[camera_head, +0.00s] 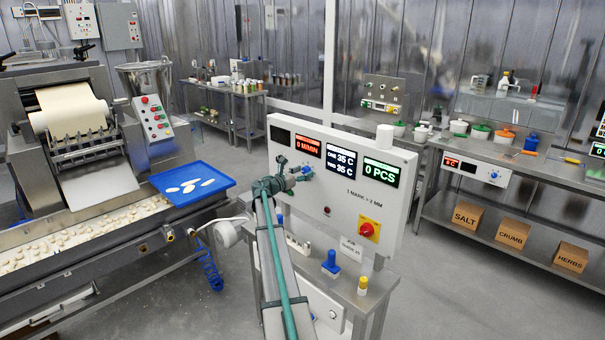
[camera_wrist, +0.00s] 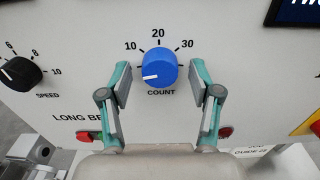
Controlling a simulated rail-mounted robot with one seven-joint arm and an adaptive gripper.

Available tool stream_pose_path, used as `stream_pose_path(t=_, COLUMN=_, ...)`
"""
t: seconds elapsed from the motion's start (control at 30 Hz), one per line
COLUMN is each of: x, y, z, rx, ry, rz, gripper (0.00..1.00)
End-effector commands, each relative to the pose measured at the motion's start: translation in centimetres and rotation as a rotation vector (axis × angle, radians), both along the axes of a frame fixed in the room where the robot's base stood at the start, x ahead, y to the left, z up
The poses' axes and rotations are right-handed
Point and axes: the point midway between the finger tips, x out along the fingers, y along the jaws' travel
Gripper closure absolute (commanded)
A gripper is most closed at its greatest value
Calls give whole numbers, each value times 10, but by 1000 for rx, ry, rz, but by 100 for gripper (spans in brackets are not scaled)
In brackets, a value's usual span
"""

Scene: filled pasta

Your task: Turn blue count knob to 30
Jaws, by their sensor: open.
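The blue count knob (camera_wrist: 159,64) is on the white panel, with 10, 20 and 30 printed in an arc above it and COUNT below. Its white pointer mark is at the lower left of its face, below the 10. My gripper (camera_wrist: 160,82) is open, one finger to the left and one to the right of the knob, with a visible gap on each side. In the head view my gripper (camera_head: 284,178) is in front of the panel, and a bit of the blue knob (camera_head: 305,169) shows beside it. The count display (camera_head: 380,172) reads 0 PCS.
A black speed knob (camera_wrist: 20,73) is left of the count knob. The panel (camera_head: 395,220) also carries a red knob on a yellow plate (camera_head: 370,229). Small green and red buttons sit low behind my fingers. A blue tray (camera_head: 190,182) stands left.

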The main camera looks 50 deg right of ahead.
Motion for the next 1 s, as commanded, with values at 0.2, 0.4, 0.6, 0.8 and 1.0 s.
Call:
stream_pose_path(t=0.2, x=0, y=0, z=0, rx=0, ry=0, rz=0, gripper=60)
stream_pose_path(t=0.4, x=0, y=0, z=0, rx=0, ry=0, rz=0, gripper=93)
stream_pose_path(t=0.6, x=0, y=0, z=-1, rx=-1, ry=-7, rz=0, gripper=97)
stream_pose_path(t=0.8, x=0, y=0, z=-4, rx=-7, ry=-59, rz=-1, gripper=97)
stream_pose_path(t=1.0, x=0, y=0, z=-7, rx=-23, ry=-177, rz=-1, gripper=97)
